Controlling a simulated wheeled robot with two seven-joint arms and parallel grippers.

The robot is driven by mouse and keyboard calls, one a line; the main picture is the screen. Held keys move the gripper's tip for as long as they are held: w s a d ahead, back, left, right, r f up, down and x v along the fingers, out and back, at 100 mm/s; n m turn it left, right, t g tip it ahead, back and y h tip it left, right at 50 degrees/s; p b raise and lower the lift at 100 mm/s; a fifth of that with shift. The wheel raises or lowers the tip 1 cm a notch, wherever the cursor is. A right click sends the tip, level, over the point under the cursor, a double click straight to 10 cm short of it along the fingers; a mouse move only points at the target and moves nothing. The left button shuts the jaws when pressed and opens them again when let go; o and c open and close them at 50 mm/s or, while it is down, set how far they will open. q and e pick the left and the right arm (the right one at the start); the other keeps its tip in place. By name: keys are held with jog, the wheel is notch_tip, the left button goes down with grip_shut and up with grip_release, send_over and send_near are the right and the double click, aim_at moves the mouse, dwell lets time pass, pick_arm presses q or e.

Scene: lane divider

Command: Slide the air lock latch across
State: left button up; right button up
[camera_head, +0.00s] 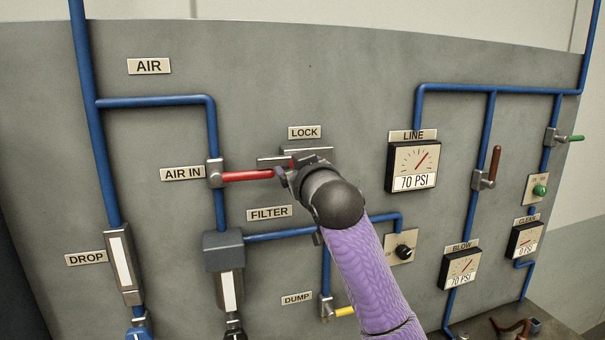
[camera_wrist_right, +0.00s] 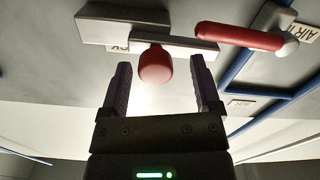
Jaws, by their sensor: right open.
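The lock latch (camera_head: 321,152) is a grey metal piece under the LOCK label, partly hidden by my right gripper in the head view. In the right wrist view, its grey housing (camera_wrist_right: 112,30) and a bar (camera_wrist_right: 192,45) show, with a rounded red knob (camera_wrist_right: 155,66) standing out. My right gripper (camera_head: 291,172) is at the latch. In the wrist view its open fingers (camera_wrist_right: 158,85) are on either side of the red knob, with gaps visible on both sides. My left gripper is out of view.
The red AIR IN valve handle (camera_head: 248,176) points right, close to the latch and my right gripper; it also shows in the wrist view (camera_wrist_right: 238,36). Blue pipes (camera_head: 160,101), a filter (camera_head: 224,252) and the LINE gauge (camera_head: 412,165) surround the spot.

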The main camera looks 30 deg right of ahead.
jog(key=b+v, duration=0.2)
jog(key=v, duration=0.7)
jog(key=shift+b, duration=0.4)
jog(key=shift+s+a, duration=0.1)
